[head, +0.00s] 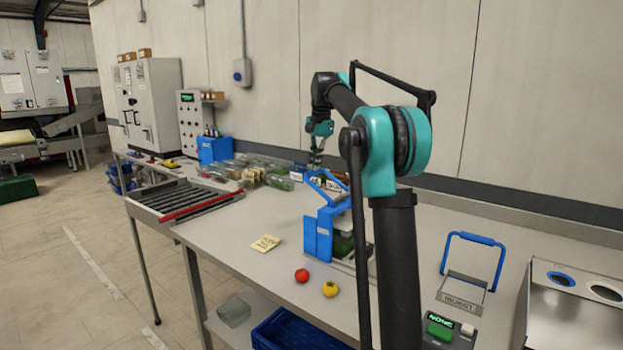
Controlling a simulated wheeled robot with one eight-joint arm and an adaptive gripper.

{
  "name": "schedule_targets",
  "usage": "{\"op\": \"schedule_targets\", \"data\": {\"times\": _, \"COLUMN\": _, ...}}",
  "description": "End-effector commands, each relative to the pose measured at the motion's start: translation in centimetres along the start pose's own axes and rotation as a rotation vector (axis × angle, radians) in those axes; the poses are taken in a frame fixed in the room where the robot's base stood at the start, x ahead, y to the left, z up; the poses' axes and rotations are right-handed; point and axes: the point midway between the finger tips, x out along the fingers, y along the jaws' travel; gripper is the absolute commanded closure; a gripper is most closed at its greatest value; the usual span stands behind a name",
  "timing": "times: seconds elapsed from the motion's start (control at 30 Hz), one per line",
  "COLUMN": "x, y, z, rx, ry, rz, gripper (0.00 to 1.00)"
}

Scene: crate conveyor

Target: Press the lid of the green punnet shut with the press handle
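The press (325,230) is a blue and grey stand near the middle of the table. Its blue press handle (322,184) is a tilted loop at the top, raised above the press body. A dark green punnet (342,243) sits low inside the press, partly hidden by the blue side plate and my arm. I cannot make out its lid. My gripper (316,162) points down, just above and behind the handle in the picture. It looks apart from the handle, but depth is unclear. Its fingers are too small to tell open from shut.
A red tomato (302,275), a yellow one (331,289) and a paper note (265,243) lie in front of the press. Clear punnets (250,172) stand behind. A roller conveyor (185,198) is left. A blue-handled device (464,290) and steel bin unit (570,318) are right.

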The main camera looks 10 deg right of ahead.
Motion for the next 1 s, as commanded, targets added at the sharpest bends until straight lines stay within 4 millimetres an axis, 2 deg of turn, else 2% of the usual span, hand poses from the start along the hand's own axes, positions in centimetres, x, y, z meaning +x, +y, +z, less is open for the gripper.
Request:
{"op": "schedule_targets", "data": {"times": 0.13, "x": -2.9, "y": 0.2, "z": 0.0, "rx": 0.000, "ry": 0.000, "rz": -0.001, "gripper": 1.00}}
{"op": "schedule_targets", "data": {"times": 0.33, "x": -5.0, "y": 0.4, "z": 0.0, "rx": 0.000, "ry": 0.000, "rz": -0.001, "gripper": 1.00}}
{"op": "schedule_targets", "data": {"times": 1.0, "x": -5.4, "y": 0.5, "z": 0.0, "rx": 0.000, "ry": 0.001, "rz": -0.002, "gripper": 1.00}}
